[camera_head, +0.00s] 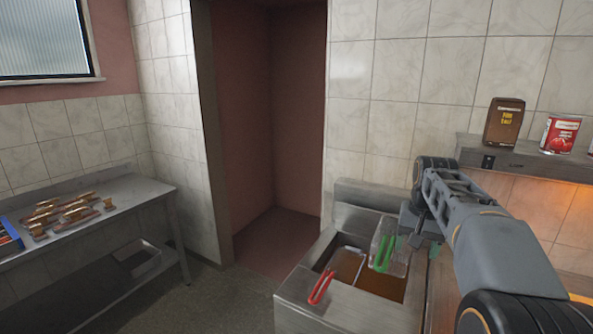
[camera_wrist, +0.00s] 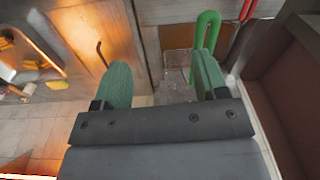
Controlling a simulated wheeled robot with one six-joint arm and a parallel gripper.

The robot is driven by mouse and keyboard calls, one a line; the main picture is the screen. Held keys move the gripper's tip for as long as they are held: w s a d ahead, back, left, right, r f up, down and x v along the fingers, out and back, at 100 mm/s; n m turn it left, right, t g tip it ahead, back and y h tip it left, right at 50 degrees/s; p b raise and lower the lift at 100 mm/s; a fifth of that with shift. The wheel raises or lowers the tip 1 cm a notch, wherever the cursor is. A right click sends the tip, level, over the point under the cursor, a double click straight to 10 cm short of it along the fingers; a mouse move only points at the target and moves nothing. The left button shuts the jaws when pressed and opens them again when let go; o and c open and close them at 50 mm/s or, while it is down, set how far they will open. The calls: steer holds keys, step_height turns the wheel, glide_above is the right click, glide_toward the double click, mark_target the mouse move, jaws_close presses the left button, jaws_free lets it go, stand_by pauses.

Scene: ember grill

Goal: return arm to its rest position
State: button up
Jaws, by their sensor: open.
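My arm reaches in from the right in the head view, over the right side of the metal fryer (camera_head: 312,280). My gripper (camera_wrist: 160,85) shows in the wrist view as two green finger pads held well apart, with nothing between them. A green-handled basket (camera_head: 386,250) stands at the fryer, close to the left of my gripper. Its green handle (camera_wrist: 207,28) shows just beyond the right finger in the wrist view; I cannot tell whether they touch. A red handle (camera_head: 320,288) belongs to a second basket on the fryer's left.
A brown box (camera_head: 504,122) and a red can (camera_head: 560,134) stand on a shelf at right, near my arm, with an orange glow below. A steel table (camera_head: 150,195) with several small food items stands at left. The floor (camera_head: 205,295) between table and fryer is clear.

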steer(key=s+a+f+n+t, duration=0.2)
steer(key=s+a+f, duration=0.3)
steer(key=s, duration=0.3)
steer(key=s+a+f+n+t, duration=0.1)
steer(key=s+a+f+n, duration=0.1)
steer(key=s+a+f, duration=0.3)
steer(key=shift+s+a+f+n+t, duration=0.2)
steer(key=shift+s+a+n+t, duration=0.15)
steer(key=shift+s, duration=1.85)
